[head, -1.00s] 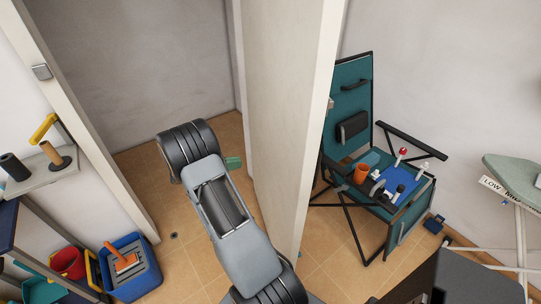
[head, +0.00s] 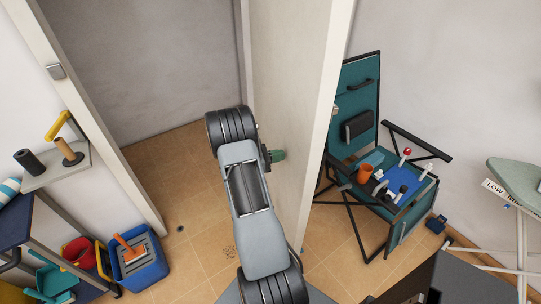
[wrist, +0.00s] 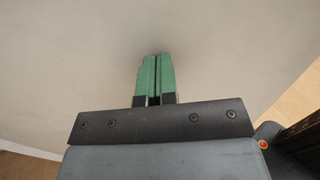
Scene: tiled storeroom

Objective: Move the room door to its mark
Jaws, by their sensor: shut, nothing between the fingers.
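The room door (head: 290,100) is a pale cream leaf standing open in the middle of the head view, its free edge toward me. In the wrist view the door's face (wrist: 230,55) fills most of the picture. My gripper (head: 279,155) is at the left face of the door, its green fingers pointing at it. In the wrist view the fingers of my gripper (wrist: 154,56) are closed together and empty, with their tips at or very near the door; I cannot tell whether they touch. I cannot make out the door's mark with certainty.
A teal folding chair (head: 361,100) with items on its seat stands right of the door. An ironing board (head: 520,180) is at far right. A blue bucket (head: 140,271) and a shelf (head: 55,168) are at left. Tiled floor (head: 165,160) is clear in the doorway.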

